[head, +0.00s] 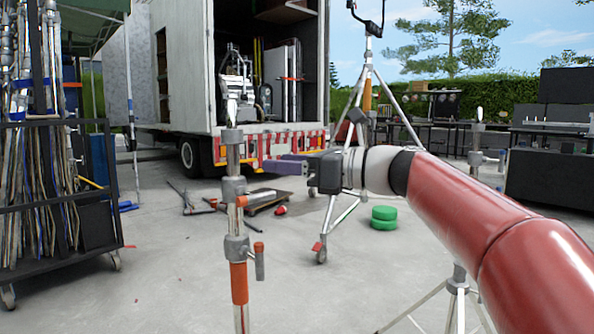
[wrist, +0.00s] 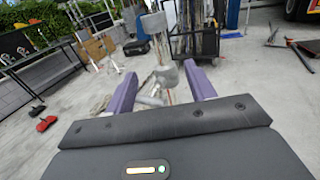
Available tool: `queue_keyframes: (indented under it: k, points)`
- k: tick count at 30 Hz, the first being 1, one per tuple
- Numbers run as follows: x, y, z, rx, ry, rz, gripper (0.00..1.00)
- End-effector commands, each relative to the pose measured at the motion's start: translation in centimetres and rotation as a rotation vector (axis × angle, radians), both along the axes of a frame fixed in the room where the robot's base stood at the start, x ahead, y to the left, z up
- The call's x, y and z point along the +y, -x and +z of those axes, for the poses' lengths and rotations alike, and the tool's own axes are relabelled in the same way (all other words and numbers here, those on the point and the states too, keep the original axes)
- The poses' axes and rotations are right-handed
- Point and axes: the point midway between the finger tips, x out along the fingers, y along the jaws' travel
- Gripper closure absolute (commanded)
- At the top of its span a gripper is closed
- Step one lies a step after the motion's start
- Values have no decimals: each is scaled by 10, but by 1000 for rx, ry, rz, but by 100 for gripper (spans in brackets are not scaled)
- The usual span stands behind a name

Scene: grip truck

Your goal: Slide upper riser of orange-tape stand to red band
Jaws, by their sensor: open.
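The orange-tape stand (head: 239,283) stands upright left of centre in the head view, with orange tape around its lower tube. Its upper riser (head: 233,155) is a silver tube with a grey top fitting and collars below. A small orange-red patch shows beside the riser between the collars; I cannot tell whether it is the red band. My gripper (head: 268,166) reaches in from the right with purple fingers, open and empty, at riser height. In the wrist view, the stand's grey collar (wrist: 166,77) appears between the open fingers, seemingly just beyond the tips.
A cart of metal poles (head: 62,200) stands at left. A truck (head: 170,75) is behind. Another tall stand (head: 368,75) is behind my arm, and green round discs (head: 384,217) lie on the ground. Bare concrete surrounds the orange-tape stand.

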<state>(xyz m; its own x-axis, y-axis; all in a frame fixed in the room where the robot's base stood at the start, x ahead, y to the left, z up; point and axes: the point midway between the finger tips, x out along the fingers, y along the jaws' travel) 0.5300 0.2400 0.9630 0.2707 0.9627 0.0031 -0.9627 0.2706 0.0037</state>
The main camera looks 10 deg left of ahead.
Motion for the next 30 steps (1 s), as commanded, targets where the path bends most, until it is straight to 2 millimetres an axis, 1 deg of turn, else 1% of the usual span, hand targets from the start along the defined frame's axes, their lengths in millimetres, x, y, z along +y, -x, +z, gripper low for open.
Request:
queue_keyframes:
  k: [1,18,24,30]
  points:
    - [7,-1,1,0,0,2,45]
    - [88,-24,3,0,3,1,45]
    - [108,-30,2,-1,3,0,45]
    - [116,-32,0,-3,4,-1,45]
